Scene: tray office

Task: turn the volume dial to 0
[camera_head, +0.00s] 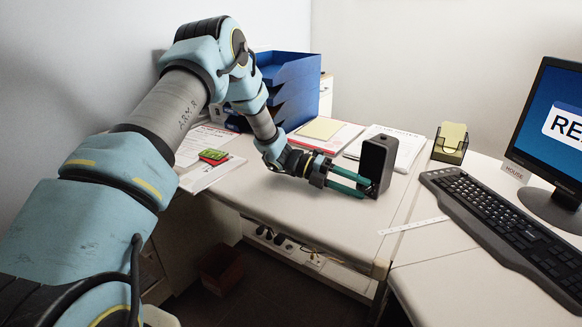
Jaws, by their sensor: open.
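A black upright box-shaped speaker (378,160) stands on the white desk, right of the picture's middle. My gripper (365,187) reaches in from the left, low at the speaker's front left side. Its two green fingers are apart, with their tips right at the lower front of the speaker. The volume dial is not clearly visible; the fingertips cover the lower front where a small dark part shows between them. I cannot tell whether the fingers touch it, nor what the dial reads.
A blue tray stack (285,85) stands behind my arm. Papers and a green-and-red item (213,156) lie at left. A note holder (451,143), a keyboard (505,225) and a monitor (555,125) stand at right. The desk's front edge is close below my gripper.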

